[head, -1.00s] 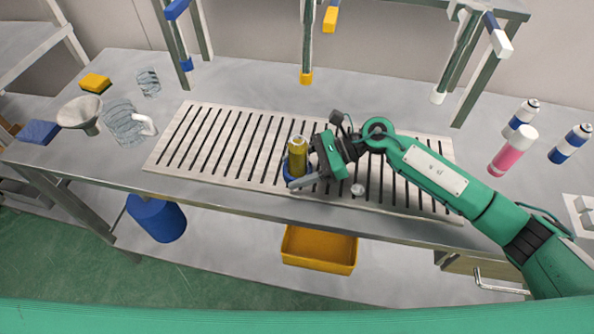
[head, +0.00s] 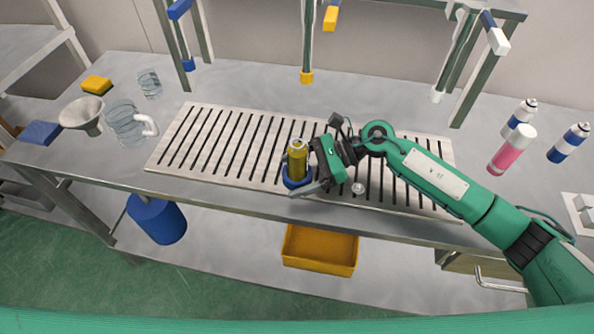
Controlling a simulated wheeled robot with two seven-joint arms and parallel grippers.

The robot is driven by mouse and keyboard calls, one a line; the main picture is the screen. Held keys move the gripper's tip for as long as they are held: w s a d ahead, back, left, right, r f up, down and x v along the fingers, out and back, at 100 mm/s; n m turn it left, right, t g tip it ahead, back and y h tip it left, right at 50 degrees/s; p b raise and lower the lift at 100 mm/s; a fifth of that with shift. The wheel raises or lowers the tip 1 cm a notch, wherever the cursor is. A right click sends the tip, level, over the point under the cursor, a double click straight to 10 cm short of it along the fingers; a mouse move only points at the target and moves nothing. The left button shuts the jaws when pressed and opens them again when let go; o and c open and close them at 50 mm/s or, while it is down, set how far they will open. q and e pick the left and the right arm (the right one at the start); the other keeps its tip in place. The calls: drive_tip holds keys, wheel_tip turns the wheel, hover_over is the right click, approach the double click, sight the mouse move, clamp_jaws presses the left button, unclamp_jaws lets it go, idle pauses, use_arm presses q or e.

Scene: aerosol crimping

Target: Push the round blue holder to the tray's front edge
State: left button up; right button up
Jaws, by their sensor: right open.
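The round blue holder (head: 293,184) sits on the slatted metal tray (head: 222,135), close to the tray's front edge. A yellow-gold can (head: 298,162) stands upright in it. My right gripper (head: 309,176) is open at the holder's right side, its fingers low and close to the holder and can. One finger reaches along the holder's front right. I cannot tell whether the fingers touch it. A small clear round piece (head: 358,188) lies on the tray to the right of the gripper. My left gripper is not in view.
Glass jugs (head: 126,122), a funnel (head: 82,114) and yellow (head: 96,84) and blue (head: 40,133) blocks are at the left. Spray cans (head: 569,143) and a pink bottle (head: 511,150) stand at the right. The tray's left part is clear.

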drive_tip(key=shift+w+d, duration=0.1)
drive_tip(key=shift+d, duration=0.15)
drive_tip(key=b+v, duration=0.3)
drive_tip(key=v, duration=0.9)
drive_tip(key=shift+d+r, duration=0.2)
drive_tip(key=shift+d+r+b, duration=0.25)
drive_tip(key=shift+d+b, duration=0.05)
drive_tip(key=shift+d, duration=0.1)
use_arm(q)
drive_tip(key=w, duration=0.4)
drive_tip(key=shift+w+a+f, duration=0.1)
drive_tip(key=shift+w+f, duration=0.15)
